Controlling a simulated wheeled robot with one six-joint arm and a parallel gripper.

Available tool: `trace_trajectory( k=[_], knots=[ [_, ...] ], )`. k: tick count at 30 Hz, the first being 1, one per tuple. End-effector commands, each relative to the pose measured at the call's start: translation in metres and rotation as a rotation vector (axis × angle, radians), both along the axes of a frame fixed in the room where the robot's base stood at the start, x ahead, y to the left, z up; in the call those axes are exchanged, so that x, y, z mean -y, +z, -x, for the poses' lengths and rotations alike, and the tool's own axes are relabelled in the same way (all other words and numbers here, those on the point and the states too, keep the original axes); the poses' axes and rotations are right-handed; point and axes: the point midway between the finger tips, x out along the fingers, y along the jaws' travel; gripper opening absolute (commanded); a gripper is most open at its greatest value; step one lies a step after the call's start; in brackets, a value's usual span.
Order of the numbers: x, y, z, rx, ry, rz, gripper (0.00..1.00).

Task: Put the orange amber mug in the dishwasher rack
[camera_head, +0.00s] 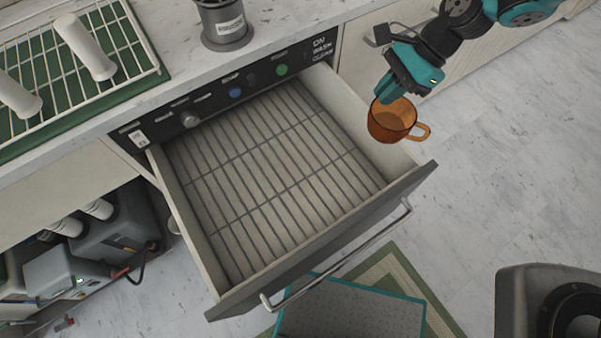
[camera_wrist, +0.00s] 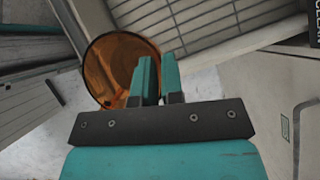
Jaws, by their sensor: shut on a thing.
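The orange amber mug (camera_head: 391,124) is see-through, with its handle pointing right. It is held upright or nearly so, by the right side wall of the open dishwasher drawer. My gripper (camera_head: 392,95) is shut on the mug's rim at its far left side. In the wrist view the mug (camera_wrist: 104,70) shows left of the gripper (camera_wrist: 157,68), with one finger across its rim. The dishwasher rack (camera_head: 265,170) is a wire grid in the pulled-out drawer, and it is empty.
The drawer's front panel (camera_head: 330,245) has a bar handle (camera_head: 345,258).

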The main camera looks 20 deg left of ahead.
Motion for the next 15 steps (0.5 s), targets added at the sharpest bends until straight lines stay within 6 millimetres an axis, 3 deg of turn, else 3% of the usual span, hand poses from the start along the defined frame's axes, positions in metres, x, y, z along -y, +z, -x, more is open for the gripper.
trace_trajectory(
  k=[1, 6, 10, 15],
  knots=[
    [-0.028, -0.018, 0.011, 0.005, -0.083, -0.002, 0.00],
    [-0.091, -0.017, 0.041, 0.003, -0.365, -0.001, 0.00],
    [-0.115, -0.012, 0.056, 0.000, -0.481, 0.001, 0.00],
    [-0.123, -0.022, 0.062, -0.006, -0.536, 0.009, 0.00]
  ],
)
